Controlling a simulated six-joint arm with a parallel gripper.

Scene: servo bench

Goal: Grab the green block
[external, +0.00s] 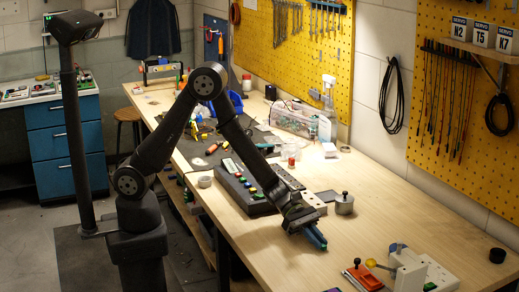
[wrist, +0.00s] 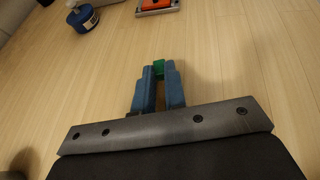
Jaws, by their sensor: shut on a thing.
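The green block (wrist: 158,67) shows in the wrist view between the tips of my gripper's blue fingers (wrist: 158,80). My gripper is shut on it, and only a small part of the block shows past the fingers. In the external view my gripper (external: 317,239) points down and to the right, low over the front part of the wooden bench. I cannot make out the block in that view; the gripper hides it. I cannot tell whether the block touches the bench top.
An orange-red device (external: 364,278) and a white fixture (external: 407,270) stand at the front right. The wood (external: 420,220) between is mostly bare.

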